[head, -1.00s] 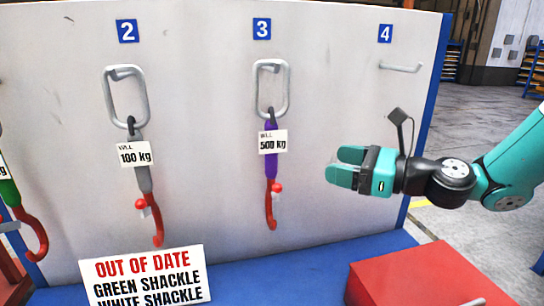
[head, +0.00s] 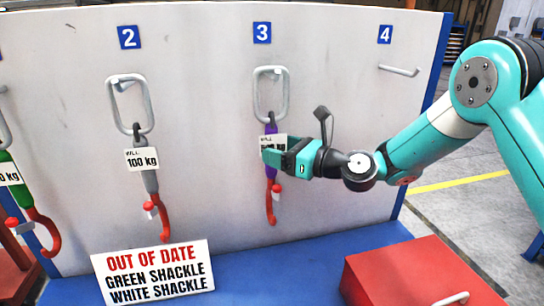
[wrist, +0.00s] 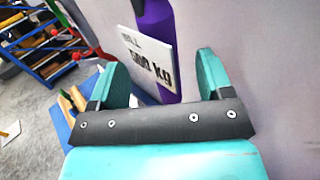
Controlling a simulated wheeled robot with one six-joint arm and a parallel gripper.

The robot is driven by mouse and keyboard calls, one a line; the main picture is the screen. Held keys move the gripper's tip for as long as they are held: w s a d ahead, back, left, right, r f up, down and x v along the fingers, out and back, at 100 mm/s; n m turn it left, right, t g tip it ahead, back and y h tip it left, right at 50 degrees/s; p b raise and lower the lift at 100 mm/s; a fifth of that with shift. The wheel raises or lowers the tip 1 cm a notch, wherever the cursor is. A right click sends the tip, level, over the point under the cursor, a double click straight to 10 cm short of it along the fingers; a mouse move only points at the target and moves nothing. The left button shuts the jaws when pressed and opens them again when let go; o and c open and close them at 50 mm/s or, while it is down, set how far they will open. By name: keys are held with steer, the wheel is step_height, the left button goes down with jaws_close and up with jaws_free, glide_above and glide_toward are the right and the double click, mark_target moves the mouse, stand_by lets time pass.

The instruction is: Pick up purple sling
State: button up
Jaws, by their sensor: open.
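The purple sling (head: 271,166) hangs from a grey ring (head: 270,95) under number 3 on the board, with a red hook (head: 271,210) at its lower end. Its white 500 kg tag partly hides behind my gripper in the head view. My gripper (head: 271,157) is open at the sling's height. In the wrist view, the purple sling (wrist: 156,35) and its tag (wrist: 148,62) show between and beyond the two teal fingers (wrist: 160,80). I cannot tell whether a finger touches the sling or tag.
A grey sling (head: 150,182) hangs under number 2, and a green sling (head: 14,185) at the left edge. Hook 4 (head: 400,71) is empty. An out-of-date sign (head: 155,272) and a red box (head: 420,275) stand on the blue base (head: 270,270).

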mark_target(279, 148)
steer(key=shift+p+x, duration=0.45)
steer(key=shift+x, duration=1.05)
jaws_close()
steer(key=shift+r, duration=0.2)
steer(key=shift+r, duration=0.1)
